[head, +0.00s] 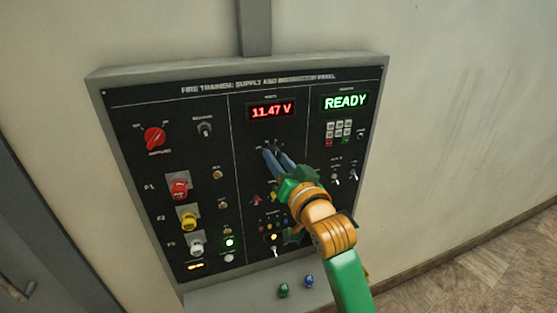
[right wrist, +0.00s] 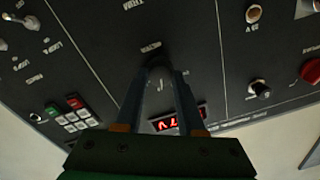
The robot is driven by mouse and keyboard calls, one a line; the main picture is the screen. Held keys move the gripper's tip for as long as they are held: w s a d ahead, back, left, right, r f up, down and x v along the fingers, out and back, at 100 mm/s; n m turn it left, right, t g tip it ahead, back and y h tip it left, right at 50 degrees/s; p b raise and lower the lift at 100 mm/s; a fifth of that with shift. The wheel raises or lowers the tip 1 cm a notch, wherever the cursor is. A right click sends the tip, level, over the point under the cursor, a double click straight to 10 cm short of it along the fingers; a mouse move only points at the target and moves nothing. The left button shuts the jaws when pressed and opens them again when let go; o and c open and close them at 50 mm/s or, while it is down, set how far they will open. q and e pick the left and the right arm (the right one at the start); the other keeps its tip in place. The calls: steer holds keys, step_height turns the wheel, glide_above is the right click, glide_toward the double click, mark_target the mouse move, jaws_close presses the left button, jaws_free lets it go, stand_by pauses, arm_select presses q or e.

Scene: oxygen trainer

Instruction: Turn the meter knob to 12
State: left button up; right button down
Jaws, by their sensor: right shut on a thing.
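The meter knob (head: 277,148) is a small dark knob with tick marks around it, in the middle column of the black panel (head: 218,118). The red display (head: 271,110) above it reads 11.47 V. My right gripper (head: 271,154) reaches in from the lower right, its two blue-grey fingers shut on the knob. In the right wrist view, the fingertips (right wrist: 159,72) close around the knob, which they mostly hide. The exact pointer direction cannot be read. My left gripper is not in view.
A green READY display (head: 345,102) and a keypad (head: 339,129) are at right. A red rotary knob (head: 154,137) and red, yellow and white connectors are at left. Small toggles and lamps lie below the gripper. A green and a blue piece (head: 308,281) rest on the ledge.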

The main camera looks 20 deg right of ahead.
steer(key=shift+m, duration=0.6)
steer(key=c, duration=0.5)
jaws_free()
steer(key=shift+w, duration=0.1)
steer(key=s, duration=0.2)
steer(key=s+b, duration=0.1)
steer(key=s, duration=0.1)
steer(key=s+b, duration=0.1)
steer(key=s, duration=0.2)
steer(key=shift+d+f, duration=0.2)
steer(key=shift+d, duration=0.05)
